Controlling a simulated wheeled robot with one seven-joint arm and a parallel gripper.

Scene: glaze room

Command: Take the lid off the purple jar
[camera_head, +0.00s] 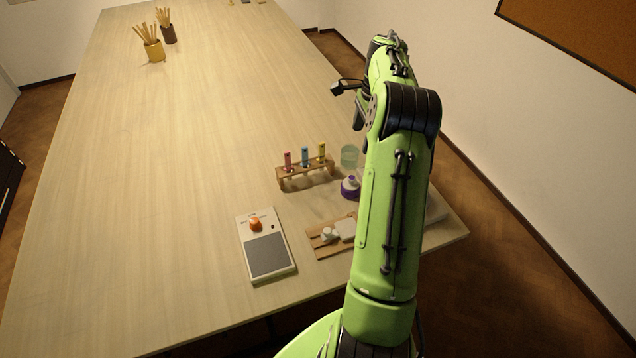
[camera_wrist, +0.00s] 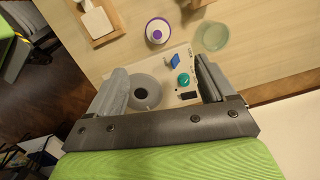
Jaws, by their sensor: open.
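The purple jar (camera_head: 350,190) stands upright on the table, just left of my arm in the head view. Its pale lid (camera_wrist: 158,27) with a small purple knob sits on top; a purple rim shows around it. In the wrist view the jar (camera_wrist: 148,38) is near the top, beyond my fingertips and apart from them. My gripper (camera_wrist: 162,80) is open, with nothing between its fingers, above a pale device with a round grey plate. In the head view my arm hides the fingers.
A green translucent cup (camera_head: 349,155) stands close behind the jar. A wooden rack (camera_head: 306,177) with colored tubes is to its left. The pale device (camera_wrist: 185,95) has a teal knob.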

